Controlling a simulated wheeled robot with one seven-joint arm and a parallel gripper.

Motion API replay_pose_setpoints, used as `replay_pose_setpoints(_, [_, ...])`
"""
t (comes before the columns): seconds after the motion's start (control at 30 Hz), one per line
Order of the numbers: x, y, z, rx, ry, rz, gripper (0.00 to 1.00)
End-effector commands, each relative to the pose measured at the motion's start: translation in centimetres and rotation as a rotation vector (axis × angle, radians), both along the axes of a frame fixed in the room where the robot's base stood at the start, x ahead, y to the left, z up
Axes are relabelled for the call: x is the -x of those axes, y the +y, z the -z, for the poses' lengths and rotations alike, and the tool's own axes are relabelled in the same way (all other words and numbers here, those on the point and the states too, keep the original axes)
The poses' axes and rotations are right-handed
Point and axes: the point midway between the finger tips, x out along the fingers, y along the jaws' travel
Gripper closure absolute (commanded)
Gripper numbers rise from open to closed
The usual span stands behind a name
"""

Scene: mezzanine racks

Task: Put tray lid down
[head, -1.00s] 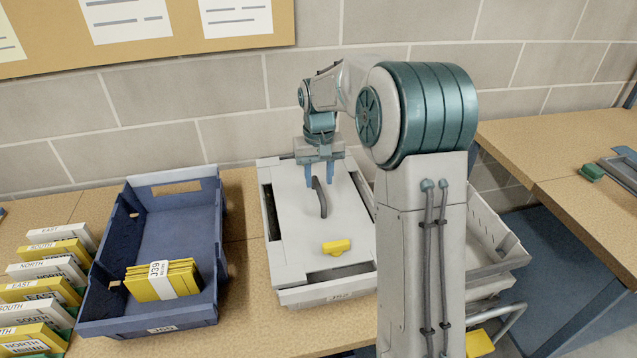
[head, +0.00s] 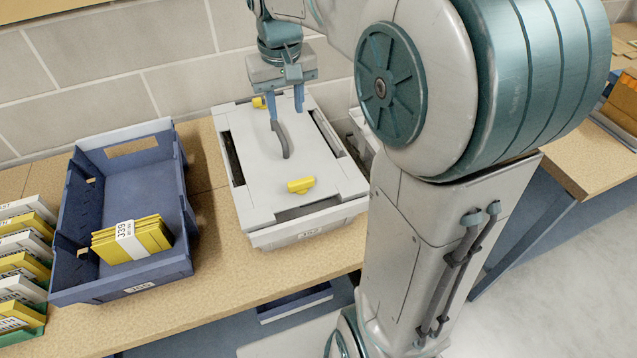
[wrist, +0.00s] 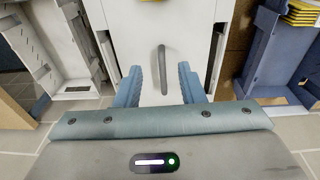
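The pale grey tray lid (head: 262,165) lies on a light grey tray (head: 300,233), with a dark curved handle (head: 279,140) standing up from its middle. Dark gaps show along the lid's two sides. A yellow latch (head: 301,185) is at its front and another yellow piece (head: 258,102) at its back. My gripper (head: 286,108) is open and empty at the back end of the handle. In the wrist view the blue fingers of my gripper (wrist: 161,84) stand apart on either side of the handle (wrist: 162,69).
A blue open tray (head: 160,268) with a banded yellow bundle (head: 132,240) stands at the left. Labelled white and yellow cards (head: 20,262) are at the far left. A grey bin is at the right of the lidded tray. Bench (head: 222,290) is bare between trays.

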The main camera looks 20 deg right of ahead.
Motion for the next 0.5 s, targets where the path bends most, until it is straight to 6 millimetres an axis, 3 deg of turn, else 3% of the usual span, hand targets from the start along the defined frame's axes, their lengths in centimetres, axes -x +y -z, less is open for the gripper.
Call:
replay_pose_setpoints(0.03, [2.3,0.0,0.1,0.002,-0.019,0.0,0.64])
replay_pose_setpoints(0.3, [12.3,-0.3,3.4,-0.012,-0.11,0.004,0.64])
replay_pose_setpoints(0.5, [16.8,-0.4,6.1,-0.027,-0.15,0.005,0.64])
